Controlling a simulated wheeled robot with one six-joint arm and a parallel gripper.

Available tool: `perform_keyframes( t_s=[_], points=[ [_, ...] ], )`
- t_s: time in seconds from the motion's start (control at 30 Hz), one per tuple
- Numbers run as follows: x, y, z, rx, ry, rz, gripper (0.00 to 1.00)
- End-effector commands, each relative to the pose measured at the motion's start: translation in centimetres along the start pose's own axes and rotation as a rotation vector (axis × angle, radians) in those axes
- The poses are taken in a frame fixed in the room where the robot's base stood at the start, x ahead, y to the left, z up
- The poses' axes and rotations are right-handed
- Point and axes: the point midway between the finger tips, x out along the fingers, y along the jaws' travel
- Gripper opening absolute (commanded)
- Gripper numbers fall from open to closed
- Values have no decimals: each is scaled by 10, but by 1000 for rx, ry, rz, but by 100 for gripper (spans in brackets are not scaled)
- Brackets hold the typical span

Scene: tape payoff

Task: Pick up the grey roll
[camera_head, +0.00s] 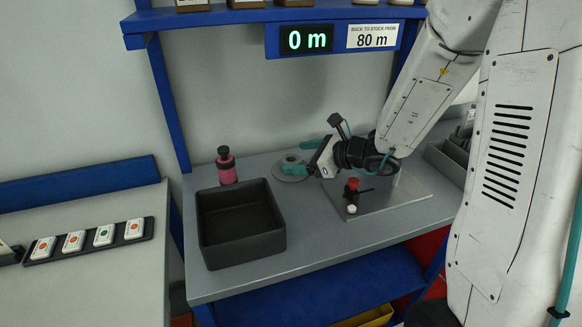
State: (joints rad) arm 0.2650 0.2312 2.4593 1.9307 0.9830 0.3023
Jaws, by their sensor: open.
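The grey roll (291,160) appears as a small grey ring-shaped thing on or above a flat round grey disc (287,178), on the bench behind the middle. I cannot tell whether the disc is part of the roll. The fingers are spread apart, one toward the back and one toward the front. Nothing shows held between them. Whether a finger touches the roll cannot be told from here.
A black open bin (240,254) stands at the front left of the bench, with a pink bottle (226,168) behind it. A metal plate (400,200) with a red-knobbed device (352,187) lies under my arm.

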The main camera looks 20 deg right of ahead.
Motion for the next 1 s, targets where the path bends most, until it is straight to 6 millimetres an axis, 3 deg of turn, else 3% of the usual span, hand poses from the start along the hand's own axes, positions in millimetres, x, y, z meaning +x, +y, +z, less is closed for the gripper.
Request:
perform_keyframes(
  t_s=[0.03,0.2,0.63,0.87,1.0],
  points=[
    [3,-12,-16,74,11,-47,79],
    [6,-33,-40,200,24,-142,79],
    [45,-41,-46,218,25,-156,79],
    [79,-45,-49,217,25,-154,79],
    [84,-46,-49,217,25,-157,79]
  ],
)
